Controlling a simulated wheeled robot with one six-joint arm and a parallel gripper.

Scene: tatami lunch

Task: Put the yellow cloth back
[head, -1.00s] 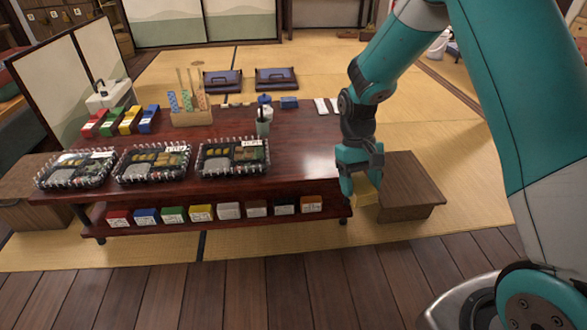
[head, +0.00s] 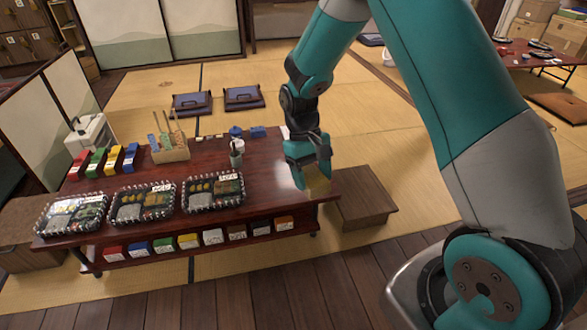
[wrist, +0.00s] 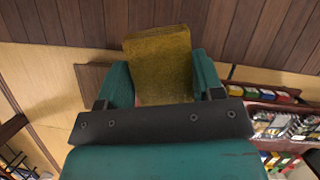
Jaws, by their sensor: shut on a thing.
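The yellow cloth (wrist: 160,65) is a folded, fuzzy block held between the two fingers in the wrist view. My gripper (wrist: 163,85) is shut on it. I cannot tell if the cloth touches the table. On the tabletop at the left stand red, green, yellow and blue folded items (head: 105,160).
Several lunch trays (head: 143,203) line the table's front. A wooden holder (head: 171,152) and a cup (head: 236,158) stand behind. Small labelled boxes (head: 190,241) fill the lower shelf. A low wooden bench (head: 365,195) is right of the table. The table's right end looks mostly clear.

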